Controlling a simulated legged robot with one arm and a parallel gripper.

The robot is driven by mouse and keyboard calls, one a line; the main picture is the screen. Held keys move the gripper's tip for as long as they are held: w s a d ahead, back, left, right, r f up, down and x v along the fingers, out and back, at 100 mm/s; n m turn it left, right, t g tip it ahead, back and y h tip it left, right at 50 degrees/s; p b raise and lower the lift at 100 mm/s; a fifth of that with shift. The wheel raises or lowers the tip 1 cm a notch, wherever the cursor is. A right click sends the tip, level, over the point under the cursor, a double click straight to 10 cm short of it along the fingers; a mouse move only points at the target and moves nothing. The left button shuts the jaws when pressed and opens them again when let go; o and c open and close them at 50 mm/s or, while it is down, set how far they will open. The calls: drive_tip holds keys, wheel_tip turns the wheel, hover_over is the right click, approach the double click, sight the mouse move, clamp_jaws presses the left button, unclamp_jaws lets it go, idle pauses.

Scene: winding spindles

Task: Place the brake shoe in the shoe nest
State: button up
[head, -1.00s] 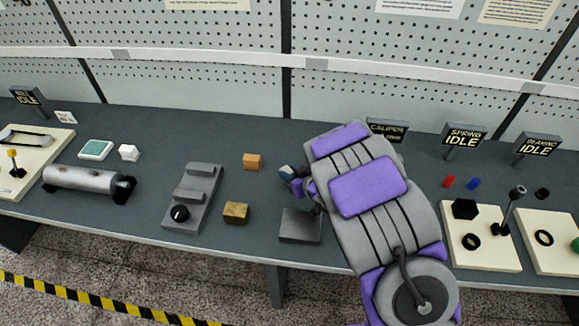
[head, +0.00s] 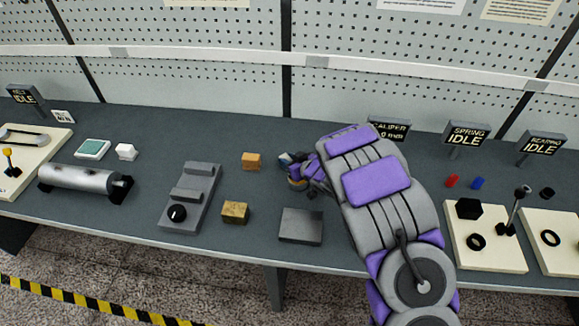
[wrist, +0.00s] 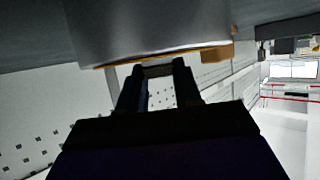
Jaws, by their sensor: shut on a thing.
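My gripper (head: 296,172) is above the middle of the bench in the head view, seen from behind and partly hidden by my arm. In the wrist view my gripper (wrist: 158,68) has its fingers closed at a large grey curved piece with an orange-brown lower edge, which looks like the brake shoe (wrist: 150,32). In the head view the held piece is mostly hidden. No label marks the shoe nest. A flat dark grey block (head: 301,226) and a grey stepped fixture (head: 190,198) with a black knob stand nearby; I cannot tell which is the nest.
An orange cube (head: 251,161) and a brass-coloured block (head: 235,212) lie left of my gripper. A caliper sign (head: 389,129) stands behind my arm. A metal cylinder (head: 83,179) lies at the left, and a cream spring board (head: 486,240) at the right.

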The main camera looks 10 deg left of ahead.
drive_tip(key=shift+f, duration=0.5)
drive_tip(key=shift+r, duration=0.1)
drive_tip(key=o, duration=1.1)
drive_tip(key=shift+c, duration=0.2)
